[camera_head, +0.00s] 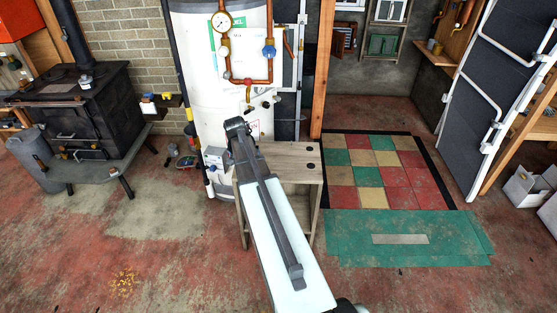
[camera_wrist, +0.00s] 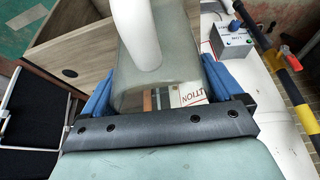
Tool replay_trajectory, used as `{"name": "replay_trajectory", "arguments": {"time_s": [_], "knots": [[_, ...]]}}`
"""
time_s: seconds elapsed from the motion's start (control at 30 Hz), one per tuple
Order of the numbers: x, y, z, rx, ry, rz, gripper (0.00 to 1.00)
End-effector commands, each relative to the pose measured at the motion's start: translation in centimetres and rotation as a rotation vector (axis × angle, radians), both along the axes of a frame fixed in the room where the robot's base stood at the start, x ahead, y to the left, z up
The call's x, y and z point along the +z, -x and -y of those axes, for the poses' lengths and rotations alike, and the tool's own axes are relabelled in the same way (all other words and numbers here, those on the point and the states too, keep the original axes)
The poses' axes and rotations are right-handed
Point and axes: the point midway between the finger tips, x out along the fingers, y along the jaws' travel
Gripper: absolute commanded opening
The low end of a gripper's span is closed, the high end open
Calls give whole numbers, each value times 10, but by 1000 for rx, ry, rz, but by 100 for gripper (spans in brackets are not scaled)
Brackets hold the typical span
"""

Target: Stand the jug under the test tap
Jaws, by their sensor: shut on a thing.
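The jug (camera_wrist: 178,62) is clear and greyish with a white handle (camera_wrist: 144,35). In the wrist view it sits between the blue fingers of my gripper (camera_wrist: 157,88), which is shut on it. In the head view my gripper (camera_head: 238,127) is beside the wooden stand's back left corner, in front of the white tank, and I cannot make out the jug there. The test tap appears to be the brass tap (camera_head: 248,95) below the copper pipe loop, above my gripper. The wrist view does not show the tap.
The wooden stand (camera_head: 304,176) has a bare top with dark round holes. The white tank (camera_head: 196,100) rises behind it, with a gauge (camera_head: 222,22) on the pipes. A black stove (camera_head: 85,110) stands left.

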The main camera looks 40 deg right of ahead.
Motion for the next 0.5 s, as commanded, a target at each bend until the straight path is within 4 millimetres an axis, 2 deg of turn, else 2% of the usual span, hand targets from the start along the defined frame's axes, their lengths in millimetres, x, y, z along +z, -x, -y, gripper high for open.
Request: {"name": "replay_trajectory", "arguments": {"time_s": [0.03,0.1,0.2,0.33,0.43,0.5], "knots": [[-6,16,-25,23,0,-1,59],[-13,29,-48,47,-1,-2,59],[-20,51,-71,70,1,-1,59],[-23,77,-83,80,0,0,59],[-19,84,-86,85,0,1,59],[-18,81,-84,89,0,1,59]]}}
